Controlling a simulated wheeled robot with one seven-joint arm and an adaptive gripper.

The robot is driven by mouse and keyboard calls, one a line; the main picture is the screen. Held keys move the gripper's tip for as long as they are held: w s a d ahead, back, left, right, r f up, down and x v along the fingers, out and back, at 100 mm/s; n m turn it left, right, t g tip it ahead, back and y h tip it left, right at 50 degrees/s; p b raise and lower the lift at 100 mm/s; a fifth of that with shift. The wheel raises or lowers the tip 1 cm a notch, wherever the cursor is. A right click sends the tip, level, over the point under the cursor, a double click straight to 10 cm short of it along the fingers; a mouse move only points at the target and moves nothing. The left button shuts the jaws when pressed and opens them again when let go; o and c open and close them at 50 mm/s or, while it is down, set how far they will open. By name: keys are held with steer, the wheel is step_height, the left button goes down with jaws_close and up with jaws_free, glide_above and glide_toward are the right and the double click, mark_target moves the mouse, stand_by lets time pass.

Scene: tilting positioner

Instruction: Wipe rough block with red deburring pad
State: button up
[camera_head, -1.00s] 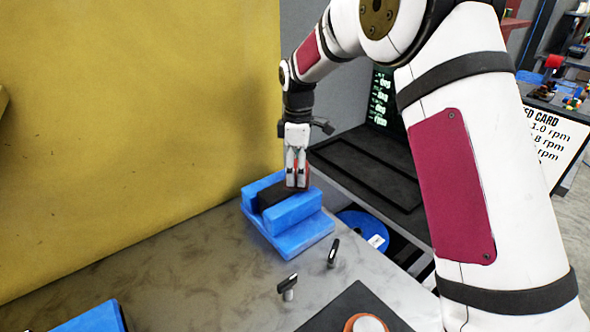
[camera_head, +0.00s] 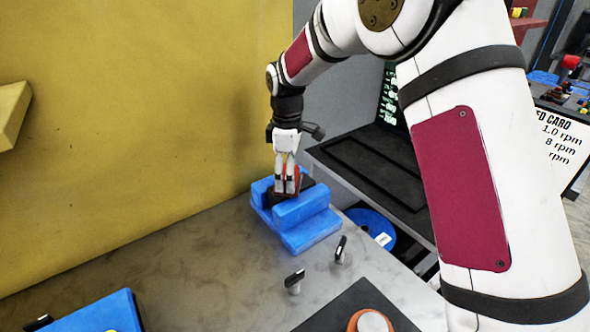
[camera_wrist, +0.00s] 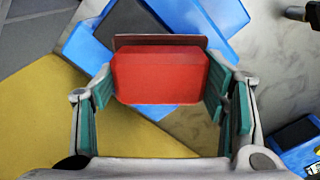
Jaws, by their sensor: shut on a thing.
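The red deburring pad (camera_wrist: 160,75) is between the fingers of my gripper (camera_head: 286,188), with a thin dark-red plate along its far edge. It also shows as a little red between the fingers in the head view. The dark rough block (camera_wrist: 122,22) lies in a blue fixture (camera_head: 312,232) with raised sides. In the head view my gripper points down over the left part of the block, and the block's right part shows beside it. I cannot tell whether the pad touches the block, as the contact is hidden.
Two black-topped levers (camera_head: 293,281) stand on the grey table in front of the fixture. An orange-rimmed button (camera_head: 371,322) is at the front edge. A blue block (camera_head: 100,317) is at lower left. A yellow wall (camera_head: 140,130) rises behind.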

steer(key=shift+s+a+f, duration=0.1)
steer(key=shift+s+a, duration=0.45)
steer(key=shift+a, duration=0.3)
steer(key=shift+s+a, duration=0.5)
steer(key=shift+a, duration=0.35)
steer(key=shift+r+p, duration=0.75)
steer(key=shift+r, duration=2.3)
steer(key=shift+r, duration=0.1)
steer(key=shift+r, duration=1.4)
steer(key=shift+s+p, duration=0.1)
steer(key=shift+p, duration=1)
steer(key=shift+p, duration=1.15)
